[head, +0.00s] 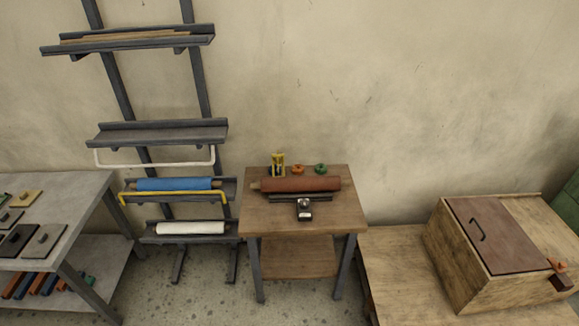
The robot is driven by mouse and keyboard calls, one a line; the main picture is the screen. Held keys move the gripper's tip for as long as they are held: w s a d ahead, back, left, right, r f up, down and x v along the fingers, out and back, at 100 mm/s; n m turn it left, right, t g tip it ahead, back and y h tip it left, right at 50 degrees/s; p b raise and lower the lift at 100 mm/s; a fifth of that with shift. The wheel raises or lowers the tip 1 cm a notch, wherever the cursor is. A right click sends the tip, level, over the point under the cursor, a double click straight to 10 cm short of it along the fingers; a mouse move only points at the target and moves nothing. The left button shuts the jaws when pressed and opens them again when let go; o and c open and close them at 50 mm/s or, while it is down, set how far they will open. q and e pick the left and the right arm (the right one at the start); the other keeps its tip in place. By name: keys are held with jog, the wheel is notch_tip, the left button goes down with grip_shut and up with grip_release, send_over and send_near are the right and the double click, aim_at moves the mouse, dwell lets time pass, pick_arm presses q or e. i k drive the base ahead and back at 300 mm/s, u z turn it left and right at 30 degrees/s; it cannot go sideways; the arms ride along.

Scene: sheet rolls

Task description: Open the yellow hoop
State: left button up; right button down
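The yellow hoop (172,195) is a thin bar with bent ends on the wall rack at the left. It runs across the front of the shelf that holds a blue roll (175,184). The blue roll lies level behind and just above the bar. I cannot tell whether the hoop touches the roll. Neither of my grippers is in view.
A white hoop (155,164) hangs below the empty shelf (155,133) above. A white roll (190,228) lies on the lowest shelf. A grey table (75,190) stands left; a wooden table (330,218) with a reddish-brown roll (300,184) stands right. A wooden box (470,265) is far right.

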aim_at(278, 164)
jog(key=z, duration=0.7)
jog(key=i, duration=1.3)
jog(key=u, duration=0.5)
jog(key=i, duration=0.5)
jog(key=u, duration=0.55)
